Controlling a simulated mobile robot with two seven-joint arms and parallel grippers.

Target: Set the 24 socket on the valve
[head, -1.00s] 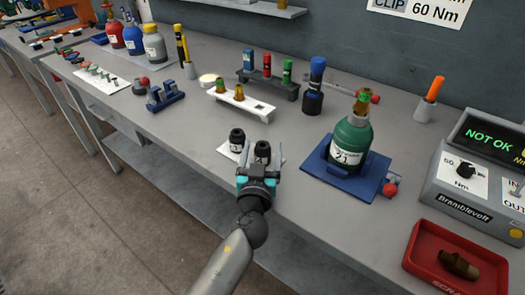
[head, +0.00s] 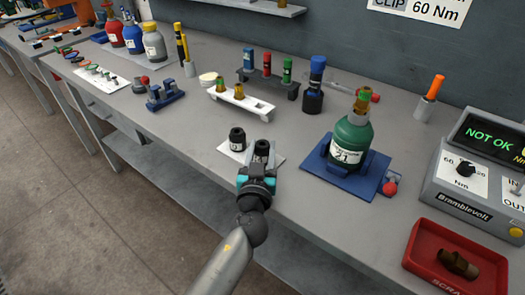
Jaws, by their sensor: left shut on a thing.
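My left gripper (head: 259,163) is shut on a black socket (head: 262,149) at the white card (head: 225,149) near the bench's front edge. The fingers hide its lower part, so I cannot tell whether it touches the card. A second black socket (head: 237,139) stands upright on the card, just left of the held one. The size markings are too small to read. A green cylinder (head: 350,138) stands in a blue holder (head: 321,178) to the right, with a brass valve (head: 362,106) on top. My right gripper is not in view.
A white rack (head: 258,107) with brass parts and a dark rack (head: 285,88) with coloured parts stand behind. A blue-capped black tool (head: 314,85) stands behind the cylinder. A red tray (head: 425,244) and a tester (head: 480,170) showing NOT OK are at right.

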